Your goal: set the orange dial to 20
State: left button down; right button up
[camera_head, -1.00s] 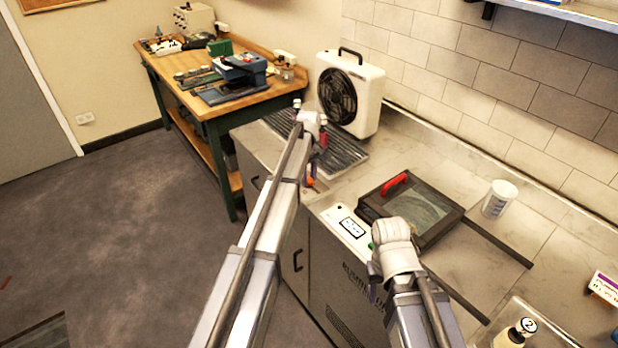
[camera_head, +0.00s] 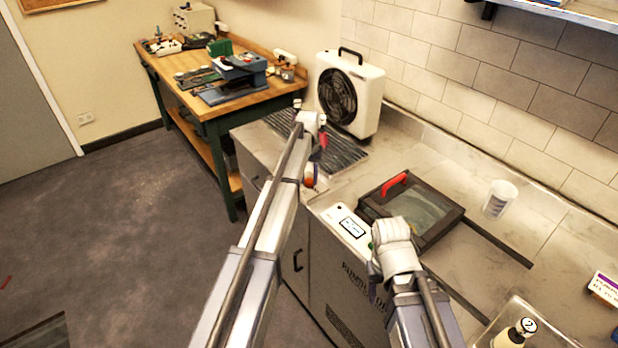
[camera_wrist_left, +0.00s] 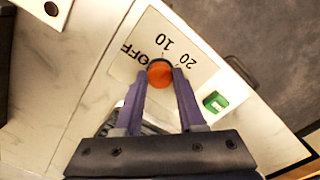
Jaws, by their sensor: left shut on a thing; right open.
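The orange dial (camera_wrist_left: 160,74) sits on a white plate (camera_wrist_left: 128,68) printed OFF, 10 and 20. OFF is at its upper left, 10 above it and 20 at its upper right. The purple fingers of my left gripper (camera_wrist_left: 161,78) are shut on the dial from both sides. The dial's pointer is too small to read. In the head view the orange dial (camera_head: 309,181) shows beside my left arm, which hides most of that gripper. My right gripper (camera_head: 374,290) is open, low in front of the cabinet, mostly hidden by its own wrist.
A green switch (camera_wrist_left: 215,102) lies right of the dial in the wrist view. On the counter are a dark-framed lid with a red handle (camera_head: 394,184), a white cup (camera_head: 499,199) and a fan heater (camera_head: 350,92). A wooden workbench (camera_head: 290,88) stands behind at the left.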

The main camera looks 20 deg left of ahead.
aim_at(309, 180)
pick_arm(q)
jog(key=m, duration=0.5)
jog(key=shift+m, duration=0.3)
dwell(0.5)
jog(key=c, duration=0.5)
grip_release()
notch_tip(309, 180, up, 8)
jog(key=p, duration=0.8)
jog(key=shift+f, duration=0.1)
